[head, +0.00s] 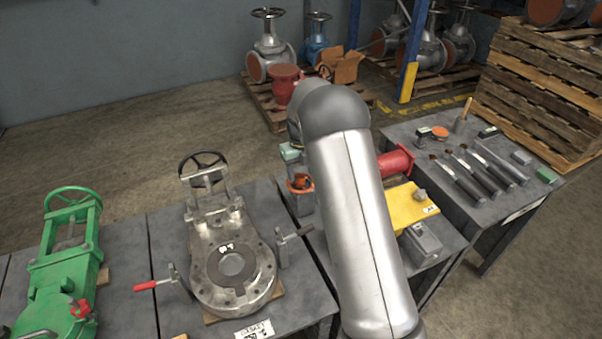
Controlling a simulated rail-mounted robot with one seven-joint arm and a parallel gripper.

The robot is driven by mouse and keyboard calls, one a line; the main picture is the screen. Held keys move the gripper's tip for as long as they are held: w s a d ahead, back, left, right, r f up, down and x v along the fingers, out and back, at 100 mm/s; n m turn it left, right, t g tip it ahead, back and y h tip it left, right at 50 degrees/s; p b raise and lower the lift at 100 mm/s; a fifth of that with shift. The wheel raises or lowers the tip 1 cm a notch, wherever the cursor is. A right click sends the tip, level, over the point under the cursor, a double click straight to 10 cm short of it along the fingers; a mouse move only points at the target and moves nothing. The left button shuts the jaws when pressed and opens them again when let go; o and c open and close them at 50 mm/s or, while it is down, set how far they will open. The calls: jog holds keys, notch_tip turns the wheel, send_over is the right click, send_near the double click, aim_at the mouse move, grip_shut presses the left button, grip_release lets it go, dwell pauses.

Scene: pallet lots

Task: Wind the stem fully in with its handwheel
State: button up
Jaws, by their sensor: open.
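A bare-metal gate valve (204,268) lies on the middle bench with its round bolted flange toward me. Its black handwheel (203,161) is at the far end, above a yoke frame (207,183). The stem between yoke and body is too small to make out, so how far it is wound cannot be told. A green valve (62,267) with a green handwheel (73,196) lies on the bench to the left. My gripper does not show; my arm rises right of the bare-metal valve and hides what is behind it.
Clamps with a red handle (146,286) and a black handle (299,232) flank the bare-metal valve. A red flanged pipe piece (396,162), a yellow block (405,206) and a grey box (420,241) stand right of my arm. Brushes (458,181) lie on the right bench.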

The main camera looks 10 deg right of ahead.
jog(key=shift+f, duration=0.55)
jog(key=c, duration=1)
jog(key=shift+o, duration=0.2)
jog(key=shift+n, duration=0.3)
